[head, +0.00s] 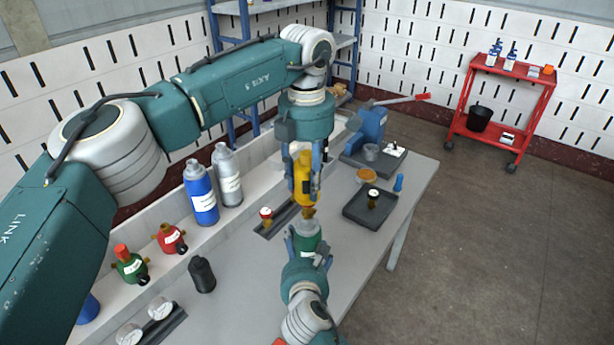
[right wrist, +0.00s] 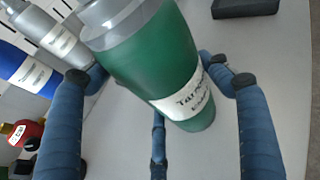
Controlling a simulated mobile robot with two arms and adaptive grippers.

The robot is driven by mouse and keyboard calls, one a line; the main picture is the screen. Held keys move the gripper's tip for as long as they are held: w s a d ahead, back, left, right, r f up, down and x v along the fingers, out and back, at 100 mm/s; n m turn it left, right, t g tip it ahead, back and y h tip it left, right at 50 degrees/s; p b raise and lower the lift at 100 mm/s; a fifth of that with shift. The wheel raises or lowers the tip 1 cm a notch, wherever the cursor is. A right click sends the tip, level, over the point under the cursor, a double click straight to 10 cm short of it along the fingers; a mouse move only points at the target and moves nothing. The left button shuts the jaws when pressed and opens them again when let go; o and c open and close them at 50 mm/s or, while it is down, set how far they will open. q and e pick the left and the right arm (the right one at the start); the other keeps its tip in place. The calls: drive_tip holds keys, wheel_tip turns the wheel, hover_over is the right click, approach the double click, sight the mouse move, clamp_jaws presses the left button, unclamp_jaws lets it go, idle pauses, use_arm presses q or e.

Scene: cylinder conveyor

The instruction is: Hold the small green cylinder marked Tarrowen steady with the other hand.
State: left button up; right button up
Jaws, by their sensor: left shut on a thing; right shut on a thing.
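The green cylinder (head: 309,238) has a grey shoulder and top. In the right wrist view, the green cylinder (right wrist: 155,70) bears a white label that begins "Tarr", with the rest partly turned away. My right gripper (head: 308,256) is shut around it, and its blue fingers (right wrist: 150,90) stand on both sides of it. My left gripper (head: 304,172) is shut on a yellow fitting (head: 303,187) with a brass-coloured lower end. It hangs just above the cylinder's top. I cannot tell whether they touch.
On the table (head: 240,290), blue (head: 201,195) and silver (head: 227,175) bottles stand left. Red (head: 172,239) and green (head: 130,264) fittings and a black bottle (head: 202,275) are nearer. A dark tray (head: 355,213) lies right, with a vise (head: 371,125) behind. A red cart (head: 505,90) stands farther off.

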sight(306, 207)
use_arm(q)
drive_tip(key=shift+f, duration=3.95)
drive_tip(key=o, duration=0.7)
drive_tip(key=shift+f, duration=0.1)
drive_tip(key=c, duration=0.9)
drive_tip(key=m, duration=0.6)
drive_tip(key=shift+m, duration=0.6)
drive_tip(key=m, duration=0.3)
drive_tip(key=shift+m, duration=0.9)
